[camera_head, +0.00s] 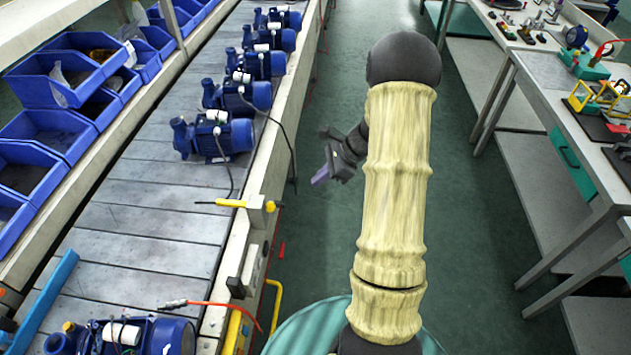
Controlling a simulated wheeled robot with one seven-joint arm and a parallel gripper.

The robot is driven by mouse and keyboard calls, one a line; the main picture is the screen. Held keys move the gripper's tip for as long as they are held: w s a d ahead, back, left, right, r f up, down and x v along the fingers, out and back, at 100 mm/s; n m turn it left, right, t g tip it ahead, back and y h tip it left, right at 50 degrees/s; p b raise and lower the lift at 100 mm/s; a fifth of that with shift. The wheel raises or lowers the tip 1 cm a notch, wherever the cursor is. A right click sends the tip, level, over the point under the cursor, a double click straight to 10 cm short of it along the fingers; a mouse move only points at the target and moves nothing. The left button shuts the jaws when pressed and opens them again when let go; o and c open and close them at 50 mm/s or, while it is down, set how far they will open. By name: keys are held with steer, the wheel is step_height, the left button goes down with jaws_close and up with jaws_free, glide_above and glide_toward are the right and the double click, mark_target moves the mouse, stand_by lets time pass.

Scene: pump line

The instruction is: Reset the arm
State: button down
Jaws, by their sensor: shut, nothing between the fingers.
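My arm rises through the middle of the picture in a pale yellow sleeve, bent at a dark joint at the top. My gripper (321,178) shows to the left of the sleeve, small and dark with a purplish tip. It is shut and empty, over the green floor (325,235) of the aisle, apart from the conveyor and the benches. Part of the wrist and forearm is hidden behind the sleeve.
A slatted conveyor (150,235) on the left carries several blue pumps (226,137). Blue bins (60,130) stand beyond it. A yellow-handled tool (235,203) lies at its edge. Workbenches (545,75) with tools line the right. The aisle floor between is clear.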

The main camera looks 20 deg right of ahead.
stand_by(0.3)
steer(key=s+a+r+n+h+p, duration=0.1)
steer(key=s+a+r+n+h, duration=0.2)
steer(key=s+a+r+n, duration=0.3)
steer(key=s+a+r+n+h+p, duration=0.1)
steer(key=s+a+r+n+h, duration=0.3)
steer(key=s+n, duration=0.6)
step_height(320, 180, up, 2)
steer(key=a+n, duration=0.2)
steer(key=n, duration=0.4)
steer(key=shift+a+r, duration=0.15)
steer(key=shift+a, duration=0.2)
